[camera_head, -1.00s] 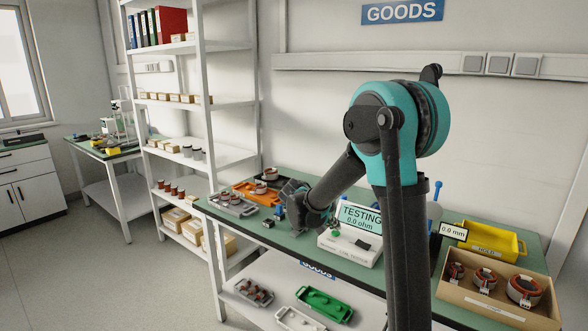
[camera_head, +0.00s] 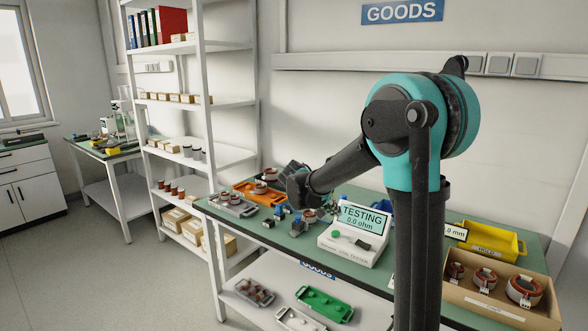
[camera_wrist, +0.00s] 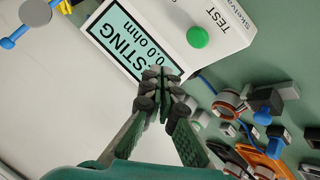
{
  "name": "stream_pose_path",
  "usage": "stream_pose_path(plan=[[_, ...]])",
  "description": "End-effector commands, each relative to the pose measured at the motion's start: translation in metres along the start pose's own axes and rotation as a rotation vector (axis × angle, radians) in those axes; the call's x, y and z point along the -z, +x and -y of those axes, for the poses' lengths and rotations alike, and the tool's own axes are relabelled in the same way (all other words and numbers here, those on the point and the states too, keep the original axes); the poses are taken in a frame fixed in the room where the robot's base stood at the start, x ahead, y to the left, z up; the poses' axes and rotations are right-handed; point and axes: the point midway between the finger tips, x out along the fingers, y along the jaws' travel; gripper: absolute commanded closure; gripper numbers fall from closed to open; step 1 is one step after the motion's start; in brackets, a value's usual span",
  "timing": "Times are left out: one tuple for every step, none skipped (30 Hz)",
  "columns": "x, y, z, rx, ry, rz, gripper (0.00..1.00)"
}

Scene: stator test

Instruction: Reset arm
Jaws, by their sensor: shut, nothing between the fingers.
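My gripper (camera_wrist: 160,88) is shut and empty in the wrist view, its fingertips together in front of the tester's display. In the head view my arm reaches left over the green bench, and its end hangs above the bench near the orange tray (camera_head: 246,190). The white stator tester (camera_head: 352,244) stands on the bench to the right of it. Its sign (camera_head: 364,217) reads TESTING 0.0 ohm. A stator (camera_head: 309,216) sits at the tester's left, and in the wrist view a copper-ringed stator (camera_wrist: 228,105) shows right of the fingers.
A grey tray (camera_head: 233,205) with stators lies at the bench's left end. A yellow bin (camera_head: 492,240) and a cardboard box (camera_head: 480,308) with three stators are at the right. White shelves (camera_head: 205,120) stand behind left. A green tray (camera_head: 325,304) lies on the lower shelf.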

Motion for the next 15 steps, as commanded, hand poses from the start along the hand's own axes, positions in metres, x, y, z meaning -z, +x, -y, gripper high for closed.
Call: stream_pose_path(plan=[[0.0017,-0.0025,-0.0019,0.000,0.000,0.000,1.00],[0.0024,-0.0036,-0.0027,0.000,0.000,0.000,1.00],[0.0030,-0.0046,-0.0035,0.000,0.000,0.000,1.00],[0.0033,-0.0051,-0.0039,0.000,0.000,0.000,1.00],[0.0036,-0.0054,-0.0042,0.000,0.000,0.000,1.00],[0.0037,-0.0057,-0.0043,0.000,0.000,0.000,1.00],[0.0038,-0.0057,-0.0043,0.000,0.000,0.000,1.00],[0.0038,-0.0057,-0.0043,0.000,0.000,0.000,1.00],[0.0038,-0.0056,-0.0042,0.000,0.000,0.000,1.00],[0.0038,-0.0056,-0.0042,0.000,0.000,0.000,1.00],[0.0038,-0.0056,-0.0042,0.000,0.000,0.000,1.00],[0.0037,-0.0055,-0.0043,0.000,0.000,0.000,1.00],[0.0031,-0.0053,-0.0047,0.001,0.000,0.001,1.00],[0.0015,-0.0049,-0.0057,0.003,-0.001,0.003,1.00],[-0.0024,-0.0037,-0.0080,0.009,-0.002,0.009,1.00]])
